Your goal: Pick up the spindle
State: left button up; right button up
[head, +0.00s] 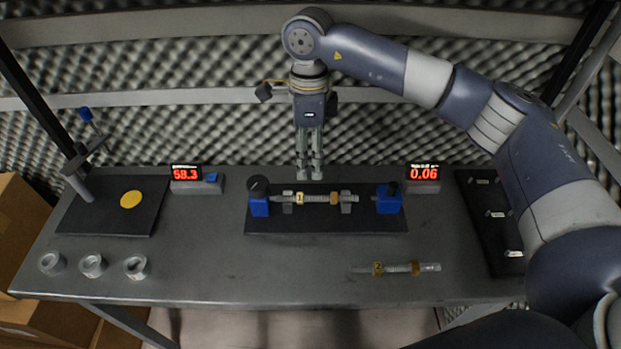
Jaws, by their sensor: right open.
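A grey spindle with orange bands and a tag marked 1 (318,198) lies level across the supports of a dark fixture plate (325,223), between two blue end blocks. A second similar spindle with an orange tag (395,268) lies on the bare table at the front right. My right gripper (309,176) points straight down over the back of the fixture, just above or behind the first spindle. Its fingers are close together, open and empty; I cannot tell the exact gap to the spindle. My left gripper is not in view.
Red displays reading 58.3 (186,173) and 0.06 (424,172) flank the fixture. A black stand plate with a yellow disc (131,199) is at left. Several metal rings (93,265) lie front left. A dark tray (488,240) with small parts is at right. The front middle is clear.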

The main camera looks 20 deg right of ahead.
aim_at(309, 196)
jog(key=f, duration=0.2)
jog(key=s+f+p, duration=0.1)
jog(key=shift+s+f, duration=0.15)
jog(key=shift+f, duration=0.85)
jog(key=f, duration=0.1)
jog(key=f+p, duration=0.1)
jog(key=f, duration=0.1)
jog(key=f+p, duration=0.1)
jog(key=shift+a+f, duration=0.15)
jog(key=shift+a, duration=0.1)
jog(key=shift+f, duration=0.45)
jog(key=shift+c, duration=0.3)
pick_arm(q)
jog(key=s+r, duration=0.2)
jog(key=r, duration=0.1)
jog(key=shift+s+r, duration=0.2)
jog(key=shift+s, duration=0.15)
pick_arm(e)
grip_shut()
